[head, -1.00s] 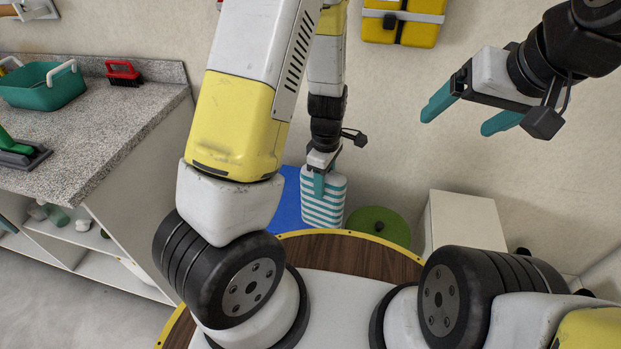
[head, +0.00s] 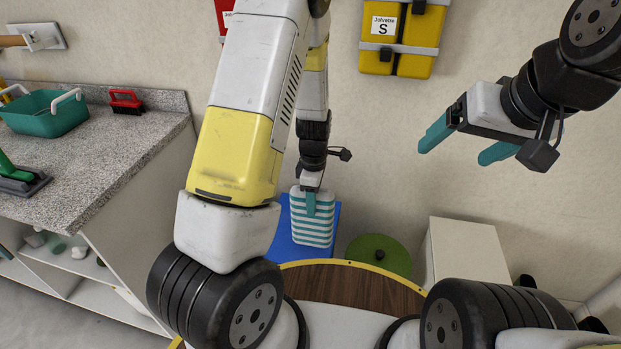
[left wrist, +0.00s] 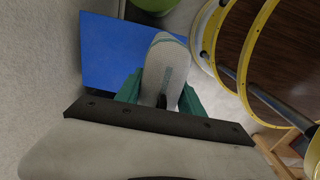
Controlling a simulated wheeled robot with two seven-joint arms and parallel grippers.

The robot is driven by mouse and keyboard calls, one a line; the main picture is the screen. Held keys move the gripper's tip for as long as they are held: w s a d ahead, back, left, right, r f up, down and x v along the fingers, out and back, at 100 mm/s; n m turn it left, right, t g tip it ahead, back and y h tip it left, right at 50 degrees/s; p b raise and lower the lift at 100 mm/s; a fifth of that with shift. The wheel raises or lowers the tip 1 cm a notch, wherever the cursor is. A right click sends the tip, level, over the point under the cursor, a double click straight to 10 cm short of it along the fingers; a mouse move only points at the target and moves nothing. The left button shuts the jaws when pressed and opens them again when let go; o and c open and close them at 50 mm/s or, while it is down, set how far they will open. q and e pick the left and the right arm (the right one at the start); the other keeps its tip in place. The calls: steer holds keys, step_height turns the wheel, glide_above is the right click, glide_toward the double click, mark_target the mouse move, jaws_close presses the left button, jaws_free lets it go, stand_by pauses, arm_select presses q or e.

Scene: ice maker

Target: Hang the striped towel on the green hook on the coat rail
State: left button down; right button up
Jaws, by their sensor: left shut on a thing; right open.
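The striped towel (head: 312,228), white with teal bands, hangs from my left gripper (head: 311,192) in the head view, above the blue surface. My left gripper is shut on its top edge. In the left wrist view the towel (left wrist: 166,70) shows end-on between the teal fingers of my left gripper (left wrist: 160,95). My right gripper (head: 460,147) is open and empty at the upper right, in front of the wall. The green hook is not in view. At the upper left, a wooden piece on a white wall bracket (head: 42,37) shows only in part; I cannot tell if it is the coat rail.
A grey counter (head: 120,150) with a teal basket (head: 45,118) and a red brush (head: 126,103) stands at left. A blue panel (head: 287,240), a green round lid (head: 378,252) and a white box (head: 465,252) are low by the wall. A yellow case (head: 402,40) hangs above.

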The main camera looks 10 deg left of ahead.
arm_select(q)
steer(key=w+a+f, duration=0.3)
steer(key=w+a, duration=0.2)
steer(key=w, duration=0.1)
steer(key=shift+w+f, duration=0.35)
steer(key=shift+f, duration=0.15)
steer(key=shift+f, duration=0.15)
steer(key=c, duration=0.7)
jaws_free()
